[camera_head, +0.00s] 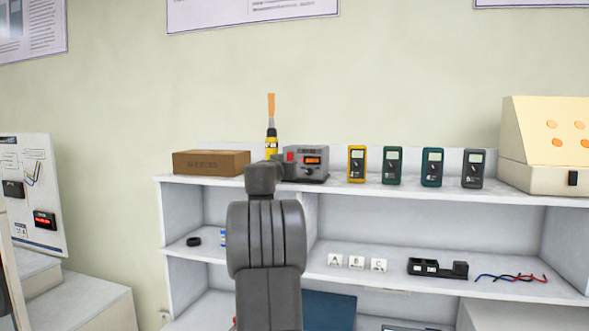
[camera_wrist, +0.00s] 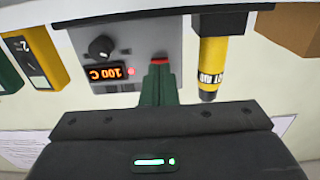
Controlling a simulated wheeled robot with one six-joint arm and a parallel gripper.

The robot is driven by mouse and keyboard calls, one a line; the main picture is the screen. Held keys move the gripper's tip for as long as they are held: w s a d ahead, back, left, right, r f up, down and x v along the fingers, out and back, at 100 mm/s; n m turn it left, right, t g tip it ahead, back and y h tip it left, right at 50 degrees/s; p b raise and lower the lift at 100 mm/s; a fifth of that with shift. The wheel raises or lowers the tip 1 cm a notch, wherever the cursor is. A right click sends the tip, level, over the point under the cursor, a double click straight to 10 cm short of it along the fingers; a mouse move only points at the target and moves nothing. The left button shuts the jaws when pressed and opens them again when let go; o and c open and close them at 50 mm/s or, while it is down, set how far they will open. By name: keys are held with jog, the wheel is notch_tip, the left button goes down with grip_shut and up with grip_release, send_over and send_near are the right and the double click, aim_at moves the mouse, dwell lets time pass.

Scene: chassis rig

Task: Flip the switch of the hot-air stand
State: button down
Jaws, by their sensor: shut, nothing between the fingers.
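The hot-air stand (camera_head: 313,163) is a grey box on the top shelf. Its lit display reads 100 C upside down in the wrist view (camera_wrist: 106,73), beside a black knob and a small red light. The red switch (camera_head: 290,156) is at its left side in the head view. In the wrist view a strip of the switch (camera_wrist: 160,61) shows just past my fingertips. My gripper (camera_wrist: 160,68) is shut and empty, its tips over or against the switch; contact cannot be told. The yellow hot-air tool (camera_wrist: 211,65) stands beside it. My arm hides my fingers in the head view.
A brown box (camera_head: 211,162) is left of the stand. Several multimeters, starting with a yellow one (camera_head: 357,164), stand to its right. A cream panel box (camera_head: 545,145) is at the far right. The white shelf (camera_head: 400,192) has lower compartments with small parts.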

jog(key=shift+x, duration=0.9)
jog(key=b+v, duration=0.6)
jog(key=v, duration=0.2)
dwell(0.3)
